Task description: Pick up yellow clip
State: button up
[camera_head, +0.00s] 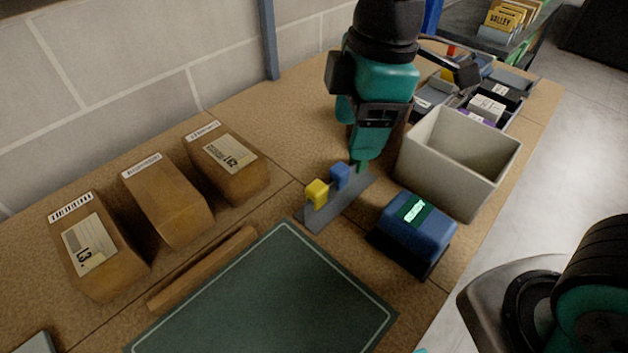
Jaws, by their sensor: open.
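The yellow clip (316,193) sits upright on the near left end of a narrow grey rail (325,212) on the tabletop. A blue clip (340,176) stands beside it on the rail, farther to the right. A small green piece shows at the rail's far end, just under my gripper. My gripper (363,159) points down over that far end, to the right of and behind the yellow clip. It is open and apart from the yellow clip. Its fingers are seen nearly edge-on, so the gap between them is hidden.
A blue box (416,228) and an open pale bin (458,162) stand right of the rail. Three brown cartons (168,200) stand at left. A wooden bar (203,268) and a dark green mat (268,300) lie in front. Divided trays (483,101) are behind the bin.

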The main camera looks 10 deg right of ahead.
jog(key=w+a+n+h, duration=0.1)
jog(key=w+a+n, duration=0.25)
jog(key=n, duration=0.25)
jog(key=n+p, duration=0.1)
jog(key=p, duration=0.1)
send_near(317, 187)
jog(key=shift+h, duration=0.3)
notch_tip(317, 187, down, 6)
jog(key=shift+s+f, duration=0.1)
jog(key=shift+f, duration=0.1)
jog(key=shift+a+f+p, duration=0.15)
jog(key=shift+f+p, duration=0.15)
jog(key=shift+f, duration=1.1)
jog(key=shift+a+f+p, duration=0.1)
jog(key=shift+f+p, duration=0.2)
jog(key=shift+f, duration=1.1)
jog(key=c, duration=1)
